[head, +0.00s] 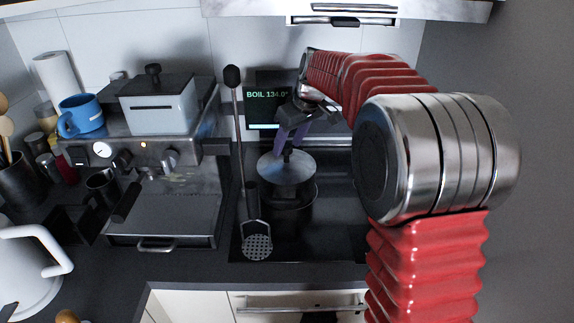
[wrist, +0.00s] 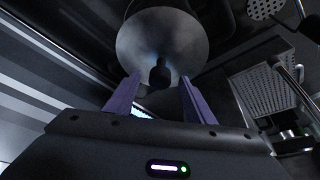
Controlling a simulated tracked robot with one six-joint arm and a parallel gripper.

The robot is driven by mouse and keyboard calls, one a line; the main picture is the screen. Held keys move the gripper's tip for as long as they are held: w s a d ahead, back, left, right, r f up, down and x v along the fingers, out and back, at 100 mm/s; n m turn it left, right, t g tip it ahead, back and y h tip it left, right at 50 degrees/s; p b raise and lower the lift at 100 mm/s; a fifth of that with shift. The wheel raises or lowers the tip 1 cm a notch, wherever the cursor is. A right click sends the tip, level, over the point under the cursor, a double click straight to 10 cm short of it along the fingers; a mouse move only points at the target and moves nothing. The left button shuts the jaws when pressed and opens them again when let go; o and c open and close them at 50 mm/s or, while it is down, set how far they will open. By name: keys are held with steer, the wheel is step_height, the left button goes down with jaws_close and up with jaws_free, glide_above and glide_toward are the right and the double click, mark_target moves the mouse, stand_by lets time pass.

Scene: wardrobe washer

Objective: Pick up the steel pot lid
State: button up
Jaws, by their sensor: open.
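The steel pot lid (head: 287,172) is a round, shiny disc at the pot (head: 296,203) on the black hob. Its near edge overlaps the pot's rim in the head view, and I cannot tell how squarely it sits. In the wrist view the lid (wrist: 160,28) shows its dark knob (wrist: 160,74) toward me. My gripper (head: 288,150) reaches down over the lid from behind. In the wrist view its two purple fingers are apart, one on each side of the knob, with gaps visible. Whether the fingertips touch the lid is hidden.
A coffee machine (head: 165,195) fills the left, with a lidded box (head: 160,107) and a blue mug (head: 82,115) on top. A screen (head: 268,97) reading BOIL is behind.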

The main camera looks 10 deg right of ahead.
mark_target(287, 157)
steer(key=shift+x, duration=1.4)
steer(key=shift+c, duration=0.4)
jaws_close()
